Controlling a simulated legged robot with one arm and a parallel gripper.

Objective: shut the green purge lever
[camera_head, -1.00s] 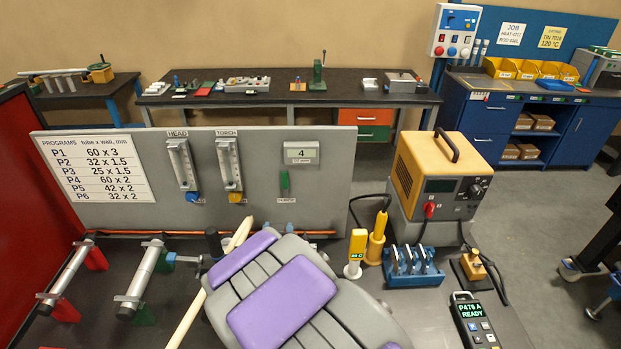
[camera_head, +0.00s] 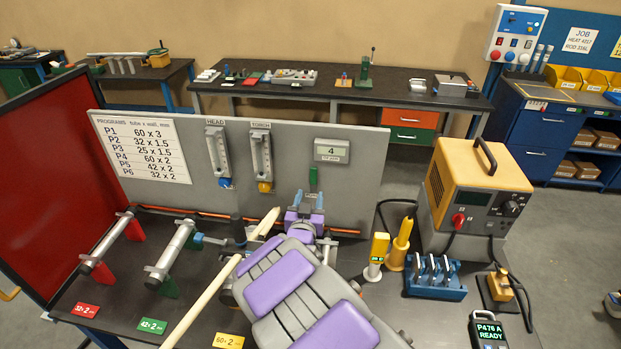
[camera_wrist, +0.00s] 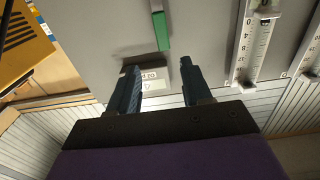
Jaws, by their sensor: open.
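The green purge lever (camera_head: 313,179) stands about upright on the grey panel, just under the small display reading 4. My gripper (camera_head: 308,194) is in front of the panel, its two fingers pointing up toward the lever, just below it in the head view. In the wrist view the picture is upside down. There the lever (camera_wrist: 162,32) shows beyond the fingertips, in line with the gap between them. My gripper (camera_wrist: 158,68) is open and empty, and I see no contact with the lever. The lever's base is hidden behind the gripper in the head view.
Two flowmeters, HEAD (camera_head: 217,152) and TORCH (camera_head: 262,157), are on the panel left of the lever. The display (camera_head: 332,150) is just above it. A yellow power unit (camera_head: 478,183) stands right. A yellow torch (camera_head: 400,243) and blue rack (camera_head: 436,280) stand nearer.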

